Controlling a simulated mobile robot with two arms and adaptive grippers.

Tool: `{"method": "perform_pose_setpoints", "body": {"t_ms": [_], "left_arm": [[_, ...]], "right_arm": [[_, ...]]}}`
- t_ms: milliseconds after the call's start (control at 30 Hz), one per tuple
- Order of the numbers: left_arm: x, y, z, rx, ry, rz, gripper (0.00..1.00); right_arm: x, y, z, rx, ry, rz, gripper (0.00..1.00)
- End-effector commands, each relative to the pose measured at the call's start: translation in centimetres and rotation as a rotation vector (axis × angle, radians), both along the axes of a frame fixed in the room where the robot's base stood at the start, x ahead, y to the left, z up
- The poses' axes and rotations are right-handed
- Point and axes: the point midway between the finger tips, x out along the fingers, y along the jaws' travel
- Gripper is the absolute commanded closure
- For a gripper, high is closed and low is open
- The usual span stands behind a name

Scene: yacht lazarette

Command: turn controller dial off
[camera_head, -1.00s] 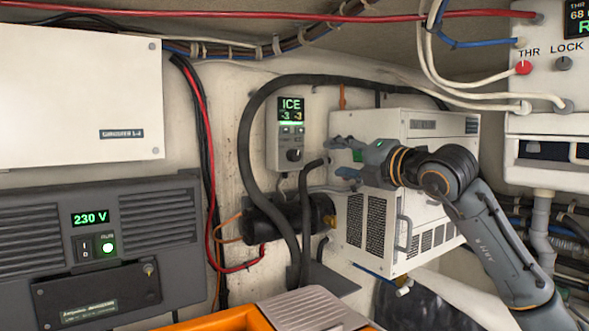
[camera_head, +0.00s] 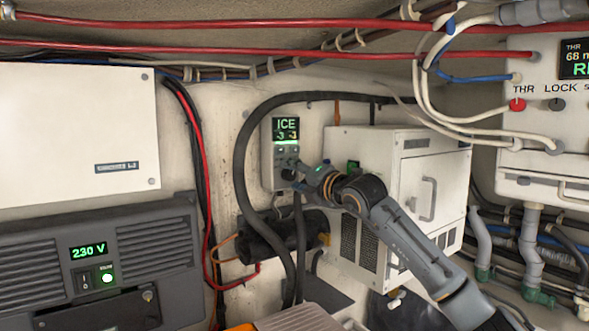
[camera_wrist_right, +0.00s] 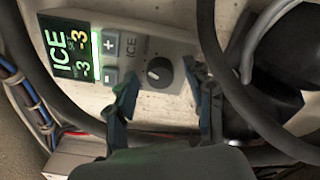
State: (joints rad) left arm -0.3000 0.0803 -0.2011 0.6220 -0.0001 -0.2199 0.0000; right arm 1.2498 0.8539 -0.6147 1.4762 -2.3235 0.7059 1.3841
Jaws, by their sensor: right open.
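The controller (camera_head: 281,150) is a grey wall panel with a lit green display reading ICE and -3. In the right wrist view its display (camera_wrist_right: 70,48) stands at the upper left, beside plus and minus buttons. Its round dark dial (camera_wrist_right: 160,72) has a light pointer mark. My right gripper (camera_head: 300,177) is at the lower part of the controller, and it partly covers the dial there. In the right wrist view the two fingers of my right gripper (camera_wrist_right: 163,95) are apart, with the dial just beyond the gap between them. I see nothing between the fingers. My left gripper is not in view.
A thick black hose (camera_head: 240,170) loops close around the controller's left and top. A white ventilated box (camera_head: 410,160) stands to the right, behind my arm. A grey unit (camera_head: 100,255) showing 230 V is at lower left. Red cables (camera_head: 300,43) run overhead.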

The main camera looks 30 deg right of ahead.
Motion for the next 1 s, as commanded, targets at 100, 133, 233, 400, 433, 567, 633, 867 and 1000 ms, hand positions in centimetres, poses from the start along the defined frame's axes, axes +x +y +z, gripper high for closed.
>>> {"method": "perform_pose_setpoints", "body": {"t_ms": [100,133,233,400,433,567,633,867,1000], "left_arm": [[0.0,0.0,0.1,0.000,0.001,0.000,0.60],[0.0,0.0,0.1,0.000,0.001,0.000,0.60],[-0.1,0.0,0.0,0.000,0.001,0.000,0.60],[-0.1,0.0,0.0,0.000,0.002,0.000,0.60],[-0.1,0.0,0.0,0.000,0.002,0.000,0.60],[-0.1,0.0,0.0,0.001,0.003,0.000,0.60],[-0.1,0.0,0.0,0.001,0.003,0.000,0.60],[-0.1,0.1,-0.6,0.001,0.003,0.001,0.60],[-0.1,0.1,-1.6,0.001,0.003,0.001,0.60]], "right_arm": [[0.2,0.1,0.0,-0.001,0.000,0.000,0.47],[0.2,0.1,0.0,-0.001,0.000,0.000,0.47],[0.2,0.1,-0.1,-0.001,-0.001,0.000,0.47],[0.1,0.0,0.0,0.000,-0.001,0.000,0.73],[0.1,0.0,0.0,0.000,-0.001,0.000,0.80],[0.1,0.0,-0.1,0.000,0.000,0.000,1.00],[0.1,0.0,-0.1,-0.001,0.000,0.000,1.00],[0.1,0.1,-0.2,-0.035,-0.005,0.001,1.00],[0.1,0.1,-0.4,-0.097,-0.013,0.002,1.00]]}}
